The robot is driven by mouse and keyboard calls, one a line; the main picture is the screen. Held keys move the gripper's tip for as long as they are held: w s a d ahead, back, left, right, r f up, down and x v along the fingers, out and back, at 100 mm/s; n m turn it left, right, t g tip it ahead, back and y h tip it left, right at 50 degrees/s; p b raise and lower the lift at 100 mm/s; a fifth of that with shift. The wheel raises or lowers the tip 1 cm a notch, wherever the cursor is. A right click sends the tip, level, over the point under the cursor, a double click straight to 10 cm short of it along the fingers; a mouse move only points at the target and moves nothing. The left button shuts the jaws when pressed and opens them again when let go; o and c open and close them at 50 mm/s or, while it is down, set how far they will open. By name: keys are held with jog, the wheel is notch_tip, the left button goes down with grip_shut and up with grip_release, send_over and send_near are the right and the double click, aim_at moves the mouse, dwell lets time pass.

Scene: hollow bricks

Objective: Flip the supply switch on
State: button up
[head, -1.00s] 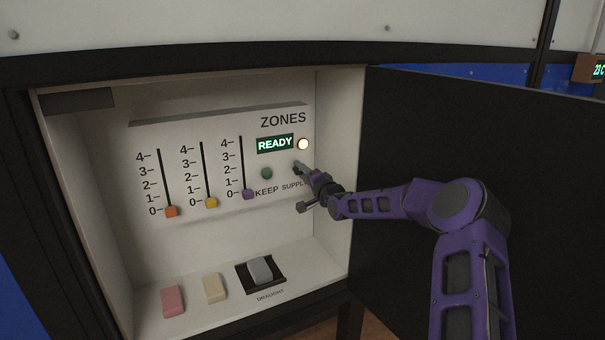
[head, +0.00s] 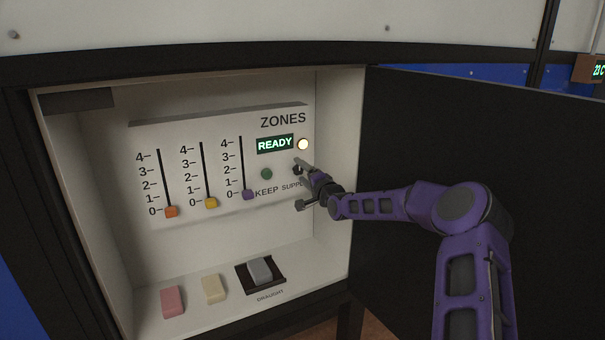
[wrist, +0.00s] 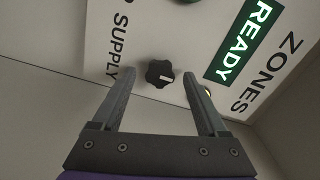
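The supply switch is a dark lobed knob (wrist: 160,73) with a pale pointer mark, above the word SUPPLY on the ZONES panel (head: 220,178). In the head view the knob (head: 297,170) is small and partly hidden by my gripper. My gripper (head: 300,184) is open in front of the panel's right side. In the wrist view my gripper (wrist: 159,77) has a finger on each side of the knob, with visible gaps; I cannot tell how far off the tips are in depth. The green READY display (head: 275,143) and a pale round lamp (head: 303,144) are lit.
A green KEEP button (head: 267,174) sits left of the knob. Orange (head: 171,212), yellow (head: 211,203) and purple (head: 248,195) sliders stand at 0. The dark door (head: 440,120) stands open at right.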

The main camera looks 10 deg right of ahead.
jog(key=p+v, duration=0.1)
jog(key=v, duration=1.6)
jog(key=shift+s, duration=0.2)
